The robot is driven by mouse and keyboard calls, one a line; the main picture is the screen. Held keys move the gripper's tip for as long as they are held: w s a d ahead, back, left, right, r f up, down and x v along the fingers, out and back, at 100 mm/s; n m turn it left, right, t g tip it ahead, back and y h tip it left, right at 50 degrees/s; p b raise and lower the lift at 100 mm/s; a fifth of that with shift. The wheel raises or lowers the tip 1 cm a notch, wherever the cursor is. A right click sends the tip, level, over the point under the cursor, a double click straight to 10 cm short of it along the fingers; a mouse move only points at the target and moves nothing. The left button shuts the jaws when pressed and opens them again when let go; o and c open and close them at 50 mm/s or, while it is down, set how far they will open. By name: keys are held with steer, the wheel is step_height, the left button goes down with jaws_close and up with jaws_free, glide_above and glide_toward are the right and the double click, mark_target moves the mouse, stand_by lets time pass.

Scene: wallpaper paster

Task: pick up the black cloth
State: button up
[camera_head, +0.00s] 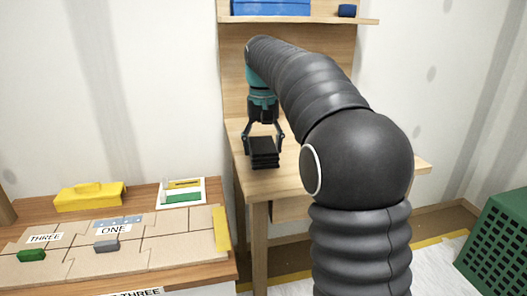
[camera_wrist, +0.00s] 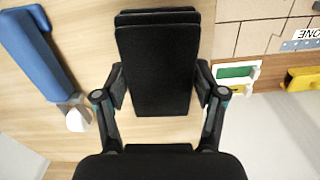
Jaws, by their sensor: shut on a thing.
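The black cloth (camera_head: 264,153) is a folded, layered stack at the wooden desk (camera_head: 285,180). It fills the middle of the wrist view (camera_wrist: 158,65), with its layers slightly offset at the far end. My gripper (camera_head: 264,141) points down over it, with one finger on each side. In the wrist view the fingers of my gripper (camera_wrist: 160,88) press against both long sides of the cloth, shut on it. I cannot tell whether the cloth touches the desk top.
A blue-handled tool (camera_wrist: 38,50) lies beside the cloth. A lower table at left holds a yellow box (camera_head: 90,196), a white tray (camera_head: 182,191), a green block (camera_head: 31,255) and a grey block (camera_head: 106,246). A shelf (camera_head: 300,19) is above; a green crate (camera_head: 497,245) stands right.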

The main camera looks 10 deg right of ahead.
step_height(320, 180, up, 2)
steer(key=s+d+r, duration=0.6)
steer(key=s+d, duration=0.1)
steer(key=s, duration=0.2)
steer(key=shift+s+r, duration=0.15)
steer(key=shift+r, duration=0.25)
steer(key=shift+d, duration=0.1)
